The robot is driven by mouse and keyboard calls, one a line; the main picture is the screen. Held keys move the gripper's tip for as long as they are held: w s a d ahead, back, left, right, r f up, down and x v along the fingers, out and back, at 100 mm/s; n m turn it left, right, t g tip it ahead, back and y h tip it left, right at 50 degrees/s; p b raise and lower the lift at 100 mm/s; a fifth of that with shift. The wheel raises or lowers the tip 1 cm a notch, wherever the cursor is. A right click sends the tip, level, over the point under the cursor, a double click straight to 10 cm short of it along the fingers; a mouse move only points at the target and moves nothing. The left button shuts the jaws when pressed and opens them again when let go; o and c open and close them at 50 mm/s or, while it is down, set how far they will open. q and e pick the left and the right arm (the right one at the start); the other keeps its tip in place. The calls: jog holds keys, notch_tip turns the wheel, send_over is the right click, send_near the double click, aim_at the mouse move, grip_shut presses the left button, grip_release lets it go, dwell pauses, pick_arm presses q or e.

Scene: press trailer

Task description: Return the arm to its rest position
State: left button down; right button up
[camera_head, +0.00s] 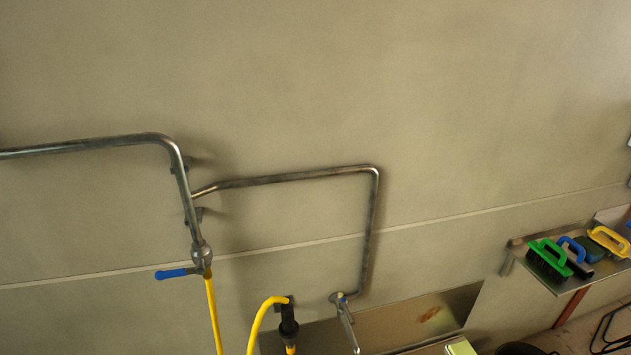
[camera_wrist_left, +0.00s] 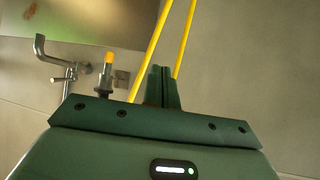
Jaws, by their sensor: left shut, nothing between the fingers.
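My left gripper (camera_wrist_left: 162,88) shows in the left wrist view, dark green, with its two fingers together and nothing between them. Yellow hoses (camera_wrist_left: 160,38) run behind and above its fingertips; I cannot tell how far apart hose and fingers are. Neither gripper nor arm shows in the head view. My right gripper is in no view.
Metal pipes (camera_head: 285,178) run along the wall to a valve with a blue lever (camera_head: 175,273). A yellow hose (camera_head: 214,318) hangs below it. A tap (camera_head: 345,315) stands over a metal panel. A shelf (camera_head: 560,280) at right holds a green brush (camera_head: 549,258) and other brushes.

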pick_arm(q)
jog(key=s+a+f+m+g+b, duration=0.1)
jog(key=s+f+g+b, duration=0.3)
jog(key=s+f, duration=0.9)
jog(key=s+a+f+m+g+b, duration=0.2)
jog(key=s+f+g+b, duration=0.3)
jog(key=s+f, duration=0.7)
jog(key=s+g, duration=0.1)
jog(key=s, duration=0.6)
jog(key=shift+s+f, duration=0.15)
jog(key=shift+f, duration=0.25)
